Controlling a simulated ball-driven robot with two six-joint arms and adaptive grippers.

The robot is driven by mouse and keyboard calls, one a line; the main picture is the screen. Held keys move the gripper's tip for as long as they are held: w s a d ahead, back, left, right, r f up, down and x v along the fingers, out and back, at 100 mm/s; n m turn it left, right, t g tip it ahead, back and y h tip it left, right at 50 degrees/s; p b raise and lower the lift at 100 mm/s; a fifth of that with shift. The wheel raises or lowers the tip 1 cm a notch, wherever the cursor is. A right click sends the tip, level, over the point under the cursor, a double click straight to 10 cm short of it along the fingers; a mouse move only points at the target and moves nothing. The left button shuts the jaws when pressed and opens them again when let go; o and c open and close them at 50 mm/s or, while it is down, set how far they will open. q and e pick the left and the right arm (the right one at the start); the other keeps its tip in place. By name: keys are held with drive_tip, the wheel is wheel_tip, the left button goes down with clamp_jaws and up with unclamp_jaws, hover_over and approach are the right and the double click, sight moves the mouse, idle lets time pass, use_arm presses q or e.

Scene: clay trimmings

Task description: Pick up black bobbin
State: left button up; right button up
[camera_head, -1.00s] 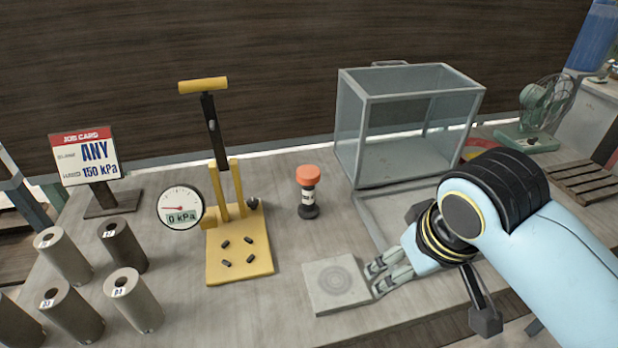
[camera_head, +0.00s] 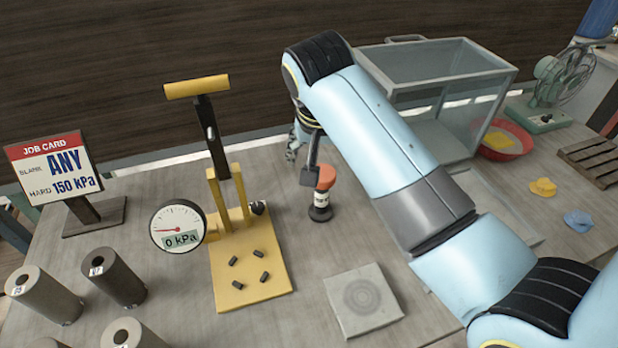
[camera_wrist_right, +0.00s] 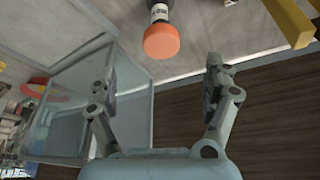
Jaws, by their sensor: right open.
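The black bobbin (camera_head: 320,213) stands upright on the table, with a white label round its middle and an orange top. In the right wrist view the bobbin (camera_wrist_right: 159,13) is at the top edge, its orange end toward the gripper and its far end cut off. My right gripper (camera_head: 292,152) is just beyond the bobbin in the head view, mostly hidden behind my arm. In the right wrist view the gripper (camera_wrist_right: 160,85) is open, its two fingers wide apart with nothing between them. The bobbin is apart from the fingers. My left gripper is not in view.
A yellow press (camera_head: 222,285) with a pressure gauge (camera_head: 177,226) stands left of the bobbin. A glass-sided case (camera_head: 440,62) is behind my arm. A square grey plate (camera_head: 342,312) lies in front. Several grey cylinders (camera_head: 45,296) and a job card (camera_head: 55,165) are at the left.

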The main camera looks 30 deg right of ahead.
sight(322, 172)
drive_tip(key=x, duration=0.5)
drive_tip(key=shift+w+d+f, duration=0.1)
drive_tip(key=shift+w, duration=0.1)
drive_tip(key=shift+w+d+f+p, duration=0.1)
drive_tip(key=shift+w+f+p, duration=0.1)
drive_tip(key=shift+f+p, duration=0.1)
drive_tip(key=p+x, duration=0.1)
drive_tip(key=x, duration=0.2)
drive_tip(key=shift+w+d+f, duration=0.1)
drive_tip(key=shift+w+d, duration=0.1)
drive_tip(key=shift+w, duration=0.05)
drive_tip(key=shift+w+d+f, duration=0.15)
drive_tip(key=shift+d+f, duration=0.05)
drive_tip(key=shift+f, duration=0.35)
drive_tip(key=shift+c, duration=1.6)
clamp_jaws()
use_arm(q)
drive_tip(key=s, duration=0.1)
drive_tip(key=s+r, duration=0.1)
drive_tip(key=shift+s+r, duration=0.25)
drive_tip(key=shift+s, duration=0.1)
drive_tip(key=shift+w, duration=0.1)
use_arm(e)
drive_tip(key=shift+r, duration=0.1)
